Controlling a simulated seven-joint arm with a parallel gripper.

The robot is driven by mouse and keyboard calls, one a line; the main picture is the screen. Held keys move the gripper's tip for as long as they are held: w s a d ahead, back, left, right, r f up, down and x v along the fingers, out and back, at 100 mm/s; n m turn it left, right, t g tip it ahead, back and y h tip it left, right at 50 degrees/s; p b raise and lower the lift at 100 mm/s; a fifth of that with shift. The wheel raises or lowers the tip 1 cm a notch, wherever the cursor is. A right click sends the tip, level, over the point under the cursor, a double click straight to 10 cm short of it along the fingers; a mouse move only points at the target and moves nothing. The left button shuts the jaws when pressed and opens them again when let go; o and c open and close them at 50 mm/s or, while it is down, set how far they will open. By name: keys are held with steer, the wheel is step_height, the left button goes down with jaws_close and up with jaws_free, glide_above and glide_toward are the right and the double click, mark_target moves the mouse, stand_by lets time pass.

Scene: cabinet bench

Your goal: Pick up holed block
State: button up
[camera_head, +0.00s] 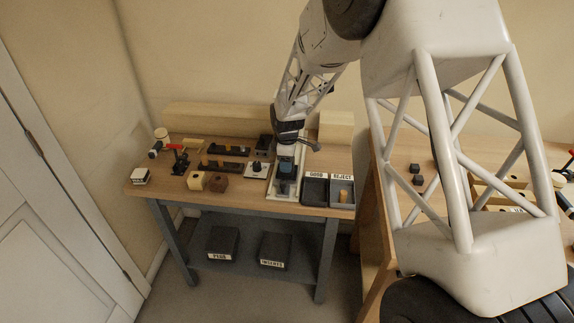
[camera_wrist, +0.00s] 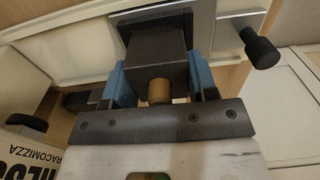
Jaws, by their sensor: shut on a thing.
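My gripper (camera_wrist: 161,84) is shut on a dark grey block (camera_wrist: 157,50), with a blue pad on each side of it. A short tan cylinder (camera_wrist: 159,91) shows at the block's near face; I cannot tell whether it sits in a hole. The block is over or in a grey metal fixture (camera_wrist: 203,35); whether it touches is unclear. In the head view my gripper (camera_head: 287,168) is low over this fixture at the bench's right part. A tan block with a dark hole (camera_head: 196,180) and a dark brown block (camera_head: 218,184) stand at the bench front, apart from my gripper.
Trays labelled GOOD (camera_head: 315,191) and REJECT (camera_head: 334,202) sit right of the fixture; a tan piece (camera_head: 343,195) is in REJECT. A black knob (camera_wrist: 261,47) sticks out beside the fixture. Dark holders (camera_head: 222,165) stand further left. Labelled bins (camera_head: 222,242) are on the lower shelf.

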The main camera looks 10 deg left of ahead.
step_height(320, 180, up, 9)
steer(key=shift+f, duration=0.2)
steer(key=shift+d, duration=0.1)
stand_by(0.7)
steer(key=s+d+f, duration=0.1)
steer(key=s+d, duration=0.6)
steer(key=d, duration=0.3)
steer(key=shift+s+d+f, duration=0.15)
steer(key=shift+s+f, duration=0.1)
steer(key=shift+f, duration=0.1)
steer(key=shift+f, duration=0.25)
steer(key=shift+f, duration=2.8)
steer(key=shift+f, duration=1.2)
stand_by(1.0)
